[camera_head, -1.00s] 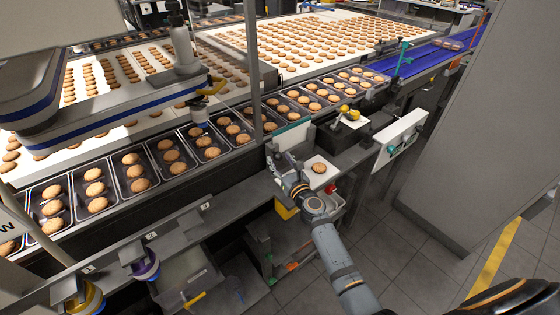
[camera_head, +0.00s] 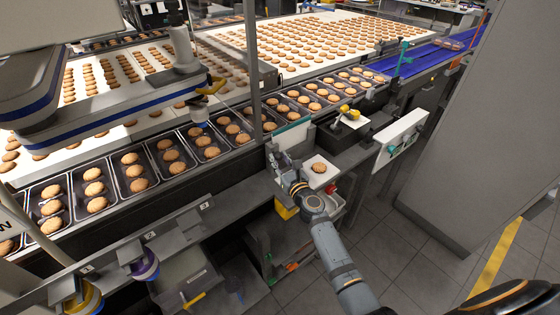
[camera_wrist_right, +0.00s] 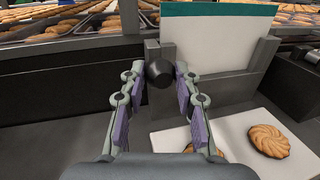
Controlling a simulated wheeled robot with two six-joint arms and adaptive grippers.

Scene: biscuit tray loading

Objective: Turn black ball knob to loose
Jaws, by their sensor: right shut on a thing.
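The black ball knob (camera_wrist_right: 159,73) sits in front of a grey metal post in the right wrist view. My right gripper (camera_wrist_right: 159,80) has a fingertip on each side of the knob and is shut on it. In the head view my right gripper (camera_head: 281,162) is at the small station beside the tray line, and the knob is too small to make out there. A white plate with a teal top edge (camera_wrist_right: 218,50) stands just right of the knob. My left gripper is not in view.
A biscuit on a white pad (camera_head: 319,168) lies to the right of my gripper. A black box with yellow parts (camera_head: 347,118) stands behind it. Black trays of biscuits (camera_head: 172,155) line the conveyor. A grey cabinet (camera_head: 470,130) stands at the right.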

